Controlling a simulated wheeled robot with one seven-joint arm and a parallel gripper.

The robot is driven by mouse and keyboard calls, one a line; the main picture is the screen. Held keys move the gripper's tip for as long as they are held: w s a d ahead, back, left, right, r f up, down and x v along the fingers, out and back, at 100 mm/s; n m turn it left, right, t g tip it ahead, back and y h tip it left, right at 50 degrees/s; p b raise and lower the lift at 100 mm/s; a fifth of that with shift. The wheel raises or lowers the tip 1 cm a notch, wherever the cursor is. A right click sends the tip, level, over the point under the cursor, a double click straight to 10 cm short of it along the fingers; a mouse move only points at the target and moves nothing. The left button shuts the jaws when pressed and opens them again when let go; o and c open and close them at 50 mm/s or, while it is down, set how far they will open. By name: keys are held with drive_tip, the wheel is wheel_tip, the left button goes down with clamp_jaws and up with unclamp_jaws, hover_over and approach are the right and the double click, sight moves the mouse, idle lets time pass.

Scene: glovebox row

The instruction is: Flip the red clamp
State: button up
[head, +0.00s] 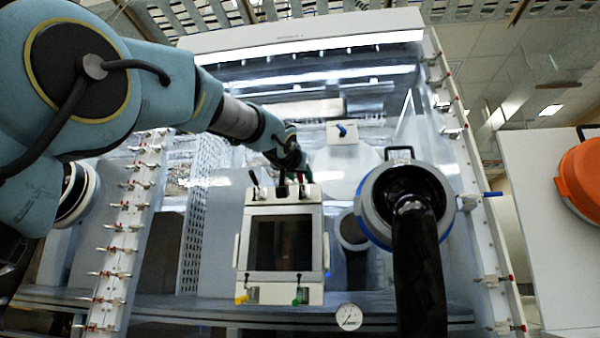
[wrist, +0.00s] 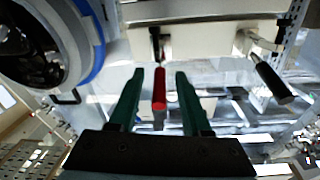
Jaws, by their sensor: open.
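The red clamp is a slim upright lever at the top edge of a white framed box (head: 284,293) with a dark window. In the wrist view the red handle (wrist: 159,92) sits between the two green fingers of my gripper (wrist: 160,73). The fingers are open, with a visible gap on each side of the handle. In the head view my gripper (head: 297,178) is at the top of the box, and my fingers and the clamp overlap there, so contact cannot be told.
A black-handled clamp (head: 254,179) stands at the box's upper left; yellow (head: 241,298) and green (head: 298,297) clamps are at its bottom. A round port with a black glove (head: 418,260) hangs close on the right. A blue handle (head: 342,130) is on a panel above.

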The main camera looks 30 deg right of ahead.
drive_tip(key=shift+d, duration=0.1)
drive_tip(key=shift+c, duration=0.4)
clamp_jaws()
idle(1.0)
